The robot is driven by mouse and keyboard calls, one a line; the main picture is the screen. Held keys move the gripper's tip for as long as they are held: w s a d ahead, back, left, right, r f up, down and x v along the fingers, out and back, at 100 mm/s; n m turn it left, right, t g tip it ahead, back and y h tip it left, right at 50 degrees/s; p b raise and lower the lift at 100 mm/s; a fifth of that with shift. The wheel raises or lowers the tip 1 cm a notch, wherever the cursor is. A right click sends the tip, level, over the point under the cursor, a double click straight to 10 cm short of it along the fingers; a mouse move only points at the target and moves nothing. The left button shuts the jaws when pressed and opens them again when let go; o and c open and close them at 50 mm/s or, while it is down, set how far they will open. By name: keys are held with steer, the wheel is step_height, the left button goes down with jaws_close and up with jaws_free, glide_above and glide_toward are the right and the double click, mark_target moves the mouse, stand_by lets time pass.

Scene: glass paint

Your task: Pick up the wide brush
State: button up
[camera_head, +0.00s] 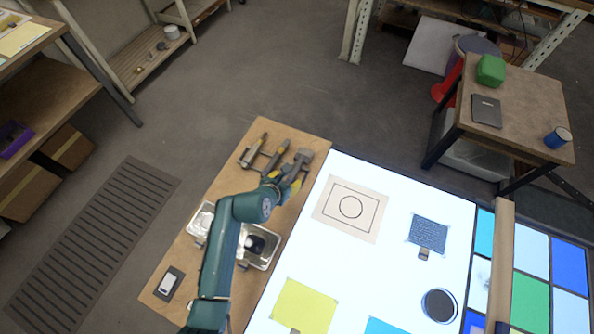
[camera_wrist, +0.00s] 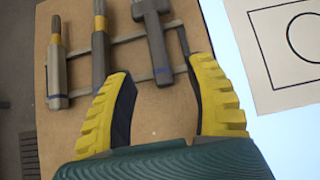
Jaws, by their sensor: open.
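The wide brush (camera_wrist: 156,42) lies on a thin rack at the right of a row of brushes, its broad head toward the top of the wrist view. In the head view the wide brush (camera_head: 302,158) is at the upper right of the wooden board. My gripper (camera_wrist: 163,74) is open, with yellow-padded fingers on either side of the brush's lower handle end. I see no grip on it, and the height gap cannot be told. In the head view my gripper (camera_head: 287,183) partly covers the brush's handle.
A narrow brush (camera_wrist: 57,65) and a middle brush (camera_wrist: 99,45) lie to the left on the same rack, the middle one close to my left finger. Metal trays (camera_head: 262,245) stand below on the board (camera_head: 187,252). A bright glass table (camera_head: 322,235) adjoins on the right.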

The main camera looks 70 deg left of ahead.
mark_target(294, 173)
steer(key=b+x, duration=0.1)
steer(key=x, duration=0.1)
steer(key=b+x, duration=0.1)
steer(key=x, duration=0.2)
steer(key=b+x, duration=0.2)
steer(key=x, duration=0.1)
steer(key=shift+w+a+r, duration=0.15)
steer(key=shift+a+r, duration=0.05)
steer(key=shift+a, duration=0.15)
jaws_close()
